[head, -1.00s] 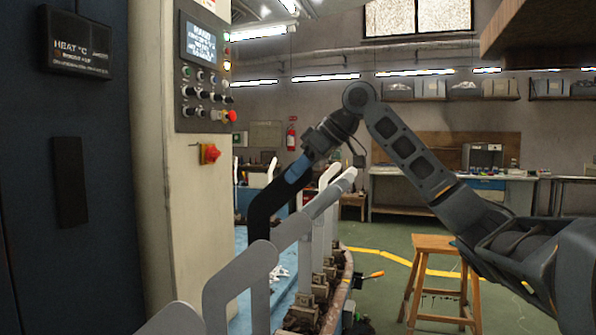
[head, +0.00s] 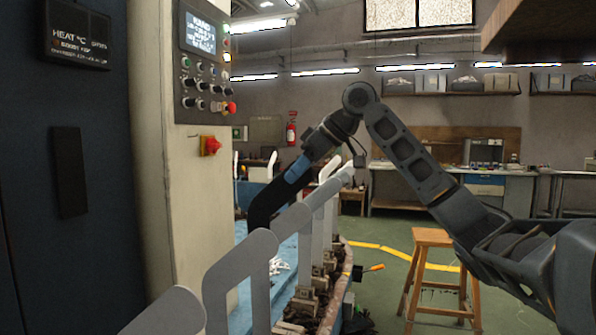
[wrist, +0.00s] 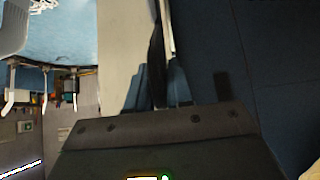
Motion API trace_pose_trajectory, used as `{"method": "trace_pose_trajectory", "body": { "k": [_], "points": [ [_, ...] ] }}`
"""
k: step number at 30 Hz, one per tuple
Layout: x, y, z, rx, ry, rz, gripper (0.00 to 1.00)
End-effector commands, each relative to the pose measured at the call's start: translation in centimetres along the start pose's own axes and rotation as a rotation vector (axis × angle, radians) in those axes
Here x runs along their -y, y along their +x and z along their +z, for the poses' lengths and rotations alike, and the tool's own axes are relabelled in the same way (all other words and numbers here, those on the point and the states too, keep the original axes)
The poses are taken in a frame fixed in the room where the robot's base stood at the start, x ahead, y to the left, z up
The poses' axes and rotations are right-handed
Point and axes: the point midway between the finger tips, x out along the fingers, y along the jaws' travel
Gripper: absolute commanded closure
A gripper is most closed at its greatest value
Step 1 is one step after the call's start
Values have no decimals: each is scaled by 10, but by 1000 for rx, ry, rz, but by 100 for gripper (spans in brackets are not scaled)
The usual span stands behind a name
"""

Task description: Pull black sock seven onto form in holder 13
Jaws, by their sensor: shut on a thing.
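The black sock (head: 268,205) hangs from my gripper (head: 298,170) in the head view, slanting down to the left with a bend near its lower end. My gripper has bluish fingers and is shut on the sock's upper end. In the wrist view the sock (wrist: 156,60) shows edge-on as a thin dark strip beyond the fingers (wrist: 156,92). Pale flat forms stand in a row of holders; one form (head: 240,262) is near the front and another (head: 290,222) partly overlaps the sock's lower end. I cannot read the holder numbers or tell whether a form is inside the sock.
A pale machine column with a control panel (head: 203,60) and red knob (head: 210,146) stands left, beside a dark blue cabinet (head: 70,250). A blue tabletop (head: 245,295) lies behind the forms. A wooden stool (head: 432,240) stands right on open green floor.

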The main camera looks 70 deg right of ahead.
Motion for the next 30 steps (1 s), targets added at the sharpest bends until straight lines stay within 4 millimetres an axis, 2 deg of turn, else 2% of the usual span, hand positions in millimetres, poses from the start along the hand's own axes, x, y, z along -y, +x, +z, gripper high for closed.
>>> {"method": "trace_pose_trajectory", "body": {
  "k": [30],
  "points": [
    [0,18,16,0,0,0,97]
  ]
}}
